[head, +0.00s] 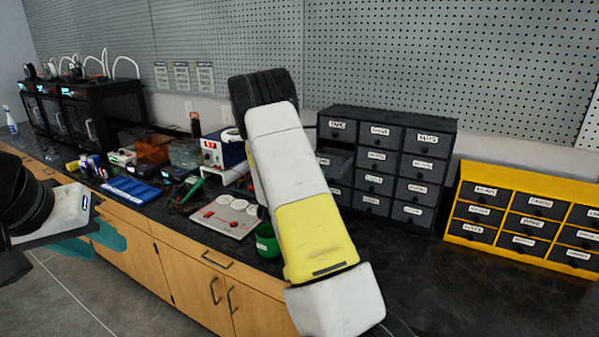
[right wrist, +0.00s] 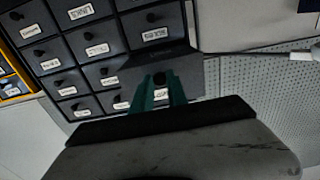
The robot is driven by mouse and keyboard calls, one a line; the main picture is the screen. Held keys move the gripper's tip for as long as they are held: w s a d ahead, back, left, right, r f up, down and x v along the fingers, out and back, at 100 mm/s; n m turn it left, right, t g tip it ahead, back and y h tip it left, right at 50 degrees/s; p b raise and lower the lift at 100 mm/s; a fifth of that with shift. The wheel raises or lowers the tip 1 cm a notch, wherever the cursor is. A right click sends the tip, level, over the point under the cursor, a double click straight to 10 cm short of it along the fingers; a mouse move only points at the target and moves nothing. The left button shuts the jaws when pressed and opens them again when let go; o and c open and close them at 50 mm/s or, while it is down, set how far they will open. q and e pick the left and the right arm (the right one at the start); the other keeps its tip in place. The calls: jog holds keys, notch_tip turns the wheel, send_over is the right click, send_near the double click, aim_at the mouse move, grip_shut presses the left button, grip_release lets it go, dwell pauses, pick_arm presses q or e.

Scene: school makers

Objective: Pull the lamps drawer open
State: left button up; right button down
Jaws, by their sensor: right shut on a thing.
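The dark drawer cabinet (head: 448,150) stands on the bench against the pegboard, with white labels and round knobs on its fronts. One drawer (head: 340,157) in its left column, second row from the top, sticks out from the cabinet; its label is too small to read. In the right wrist view this drawer (right wrist: 188,68) stands out from the other fronts. My right gripper (right wrist: 160,80) has its teal fingers shut on that drawer's knob, just over its partly hidden label. In the head view my right arm hides this gripper. My left gripper (head: 95,241) looks open and empty, low at left.
A yellow drawer unit (head: 452,222) stands to the right of the cabinet. A green cup (head: 267,241), a light board (head: 222,216), a blue tray (head: 132,189) and a blue-and-white device (head: 222,150) are on the bench left of my right arm. The bench front at right is clear.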

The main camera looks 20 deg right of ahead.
jog(key=c, duration=1.3)
grip_release()
jog(key=v, duration=0.7)
jog(key=shift+s+a, duration=0.25)
jog(key=shift+a, duration=0.05)
